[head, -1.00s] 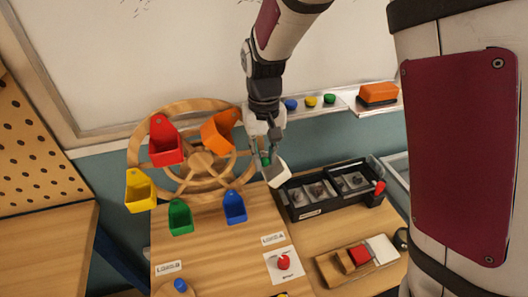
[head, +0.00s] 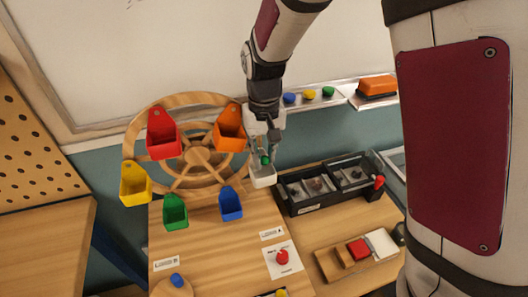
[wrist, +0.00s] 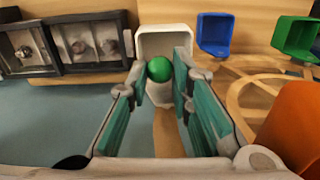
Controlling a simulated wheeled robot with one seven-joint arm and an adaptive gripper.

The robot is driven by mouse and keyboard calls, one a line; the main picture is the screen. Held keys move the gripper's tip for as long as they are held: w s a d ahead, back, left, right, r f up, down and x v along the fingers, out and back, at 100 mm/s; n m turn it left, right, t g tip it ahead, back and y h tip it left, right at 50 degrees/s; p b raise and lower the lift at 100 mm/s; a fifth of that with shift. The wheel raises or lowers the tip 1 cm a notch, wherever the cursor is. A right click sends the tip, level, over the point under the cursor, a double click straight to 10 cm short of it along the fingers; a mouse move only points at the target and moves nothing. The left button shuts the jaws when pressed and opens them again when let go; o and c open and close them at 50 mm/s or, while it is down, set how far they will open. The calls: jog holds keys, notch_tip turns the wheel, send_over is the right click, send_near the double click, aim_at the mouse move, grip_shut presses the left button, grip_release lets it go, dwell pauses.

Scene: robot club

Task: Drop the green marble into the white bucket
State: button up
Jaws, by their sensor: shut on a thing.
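My gripper (wrist: 159,80) is shut on the green marble (wrist: 159,69), holding it between its fingertips. The white bucket (wrist: 165,35) hangs at the right of the wooden wheel, just under the gripper in the head view. In the wrist view the marble shows against the bucket's opening, and the fingers cover part of its sides. In the head view the marble (head: 265,160) is at the fingertips, at the upper part of the white bucket (head: 263,180). I cannot tell whether the marble is inside the rim or just above it.
The wooden wheel (head: 197,156) also carries red (head: 163,142), orange (head: 229,135), yellow (head: 135,190), green (head: 175,214) and blue (head: 231,206) buckets. A black case (head: 298,209) with clear lids stands to the right. A whiteboard ledge (head: 335,101) with several coloured round pieces runs behind.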

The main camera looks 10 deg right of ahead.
jog(key=shift+s+a+f, duration=0.35)
jog(key=shift+a+f, duration=0.3)
jog(key=shift+f, duration=0.2)
jog(key=o, duration=1)
jog(key=shift+c, duration=0.2)
jog(key=shift+r, duration=0.1)
notch_tip(320, 180, up, 7)
jog(key=p, duration=0.3)
jog(key=shift+w, duration=0.2)
dwell(0.4)
